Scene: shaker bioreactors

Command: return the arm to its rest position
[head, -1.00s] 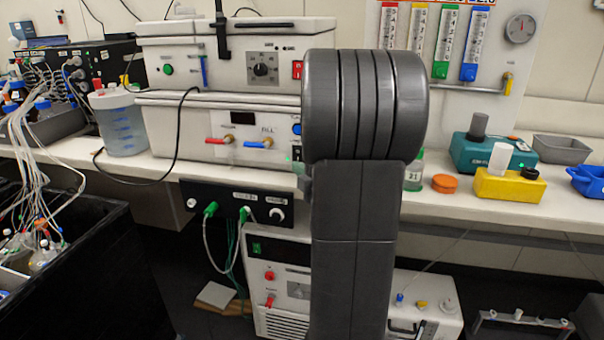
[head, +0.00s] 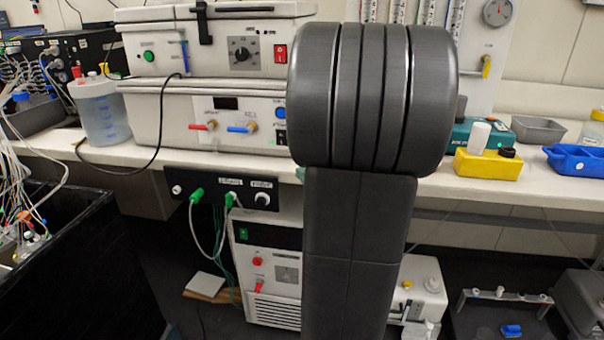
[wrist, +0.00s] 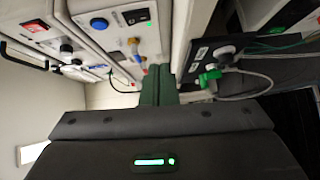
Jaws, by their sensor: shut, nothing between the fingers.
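My arm (head: 370,100) stands folded upright in the middle of the head view, with its thick dark joint at the top. It hides most of my gripper there. In the wrist view my gripper (wrist: 158,88) shows as dark green fingers, shut and empty, beyond the grey gripper body with a lit strip. The bench equipment appears turned sideways around it. The fingers seem apart from the equipment, but the exact gap cannot be told.
A white bath unit (head: 215,120) stands on the bench (head: 110,151) left of my arm. Below hangs a black panel (head: 222,190) with green plugs and cables. A black tub (head: 90,270) is front left.

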